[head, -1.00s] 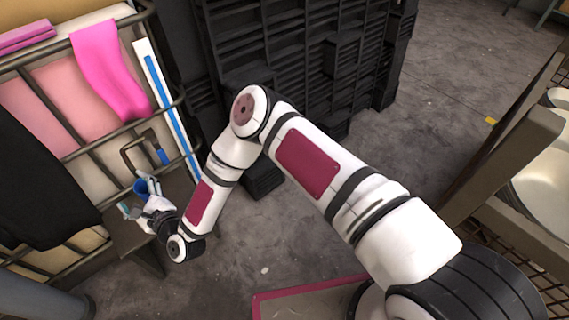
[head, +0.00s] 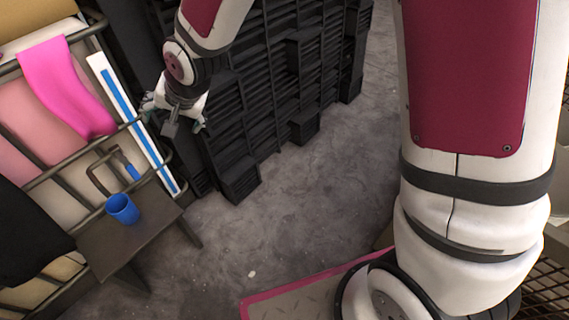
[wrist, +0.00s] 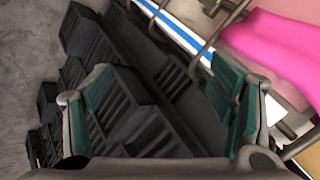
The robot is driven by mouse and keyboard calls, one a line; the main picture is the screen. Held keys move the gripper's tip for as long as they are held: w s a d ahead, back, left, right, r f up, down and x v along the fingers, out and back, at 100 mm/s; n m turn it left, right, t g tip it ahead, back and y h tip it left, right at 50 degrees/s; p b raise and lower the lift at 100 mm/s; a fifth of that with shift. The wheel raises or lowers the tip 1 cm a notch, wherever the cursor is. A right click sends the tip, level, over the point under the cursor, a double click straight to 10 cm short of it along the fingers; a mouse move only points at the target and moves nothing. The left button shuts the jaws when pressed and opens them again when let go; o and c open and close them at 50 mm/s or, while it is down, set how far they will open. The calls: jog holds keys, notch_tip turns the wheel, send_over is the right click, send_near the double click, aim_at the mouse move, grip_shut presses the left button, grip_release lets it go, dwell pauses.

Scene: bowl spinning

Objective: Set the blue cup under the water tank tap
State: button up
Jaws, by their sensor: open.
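The blue cup (head: 123,210) stands upright on a small dark stool (head: 115,250) in the head view, its open rim facing up. A dark bent pipe fitting (head: 104,172) with a blue part (head: 131,171) is just behind and above the cup; it looks like the tap. I cannot tell whether the cup is directly below its outlet. My gripper (head: 174,118) is empty, above and behind the cup, well clear of it. In the wrist view my gripper (wrist: 165,92) has its green-lined fingers wide apart with nothing between them. The cup is not in the wrist view.
A metal rack (head: 50,185) with pink cloths (head: 68,85) and a dark cloth (head: 25,235) stands behind the stool. Black crates (head: 265,90) are stacked behind and right of my gripper. The grey floor (head: 285,190) right of the stool is mostly clear.

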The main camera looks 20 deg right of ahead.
jog(key=s+d+r+n+g+h, duration=0.1)
jog(key=s+d+r, duration=0.25)
jog(key=d, duration=0.25)
jog(key=s+d+r+h, duration=0.2)
jog(key=s+d+r, duration=0.1)
jog(key=s+d, duration=0.25)
jog(key=s+d+r+n+g+h, duration=0.1)
jog(key=s+d+r, duration=0.25)
jog(key=d, duration=0.35)
jog(key=s+d+r+n+g, duration=0.1)
jog(key=s+d, duration=0.3)
jog(key=s, duration=0.8)
jog(key=s+d+r+g, duration=0.2)
jog(key=s+d, duration=0.2)
jog(key=s, duration=0.8)
jog(key=shift+s+n+g, duration=0.15)
jog(key=shift+n+g, duration=0.15)
jog(key=shift+n, duration=0.1)
jog(key=shift+d, duration=0.1)
notch_tip(320, 180, up, 35)
jog(key=t+p, duration=0.4)
jog(key=p, duration=2.9)
jog(key=shift+d+n, duration=0.2)
jog(key=shift+n, duration=0.1)
